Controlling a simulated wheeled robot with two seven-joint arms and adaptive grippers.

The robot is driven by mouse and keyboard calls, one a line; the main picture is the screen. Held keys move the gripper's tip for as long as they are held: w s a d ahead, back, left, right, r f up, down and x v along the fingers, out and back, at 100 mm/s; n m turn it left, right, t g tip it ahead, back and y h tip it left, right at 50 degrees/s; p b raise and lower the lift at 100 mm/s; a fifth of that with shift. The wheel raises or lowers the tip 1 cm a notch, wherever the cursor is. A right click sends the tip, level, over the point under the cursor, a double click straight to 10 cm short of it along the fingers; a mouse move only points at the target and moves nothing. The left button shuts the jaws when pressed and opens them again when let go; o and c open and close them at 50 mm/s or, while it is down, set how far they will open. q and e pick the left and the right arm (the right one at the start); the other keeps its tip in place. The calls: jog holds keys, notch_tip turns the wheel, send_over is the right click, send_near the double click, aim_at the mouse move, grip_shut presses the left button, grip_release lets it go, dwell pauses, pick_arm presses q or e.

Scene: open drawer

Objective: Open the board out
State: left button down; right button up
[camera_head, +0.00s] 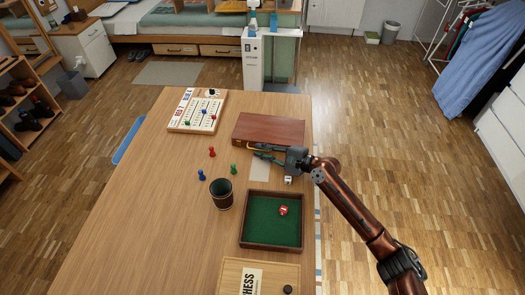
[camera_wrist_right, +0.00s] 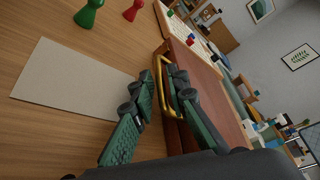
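The board (camera_head: 268,130) is a shut, reddish-brown wooden case lying flat at the table's right side. In the right wrist view its brown side and top (camera_wrist_right: 205,85) run away to the right. A brass-coloured handle (camera_wrist_right: 163,105) stands out from its near side. My right gripper (camera_head: 257,151) is at that near side, low over the table. In the right wrist view its dark green fingers (camera_wrist_right: 160,80) are partly apart, with the handle's bar between them. Firm contact on both sides does not show. My left gripper is not in view.
A pale card (camera_head: 260,171) lies just in front of the case. A green-lined dice tray (camera_head: 272,246), a dark cup (camera_head: 221,194) and several coloured pawns stand nearby. A game board (camera_head: 197,111) lies at the back left. The table's left part is clear.

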grip_shut()
jog(key=shift+d, duration=0.1)
dwell(0.4)
jog(key=shift+r, duration=0.15)
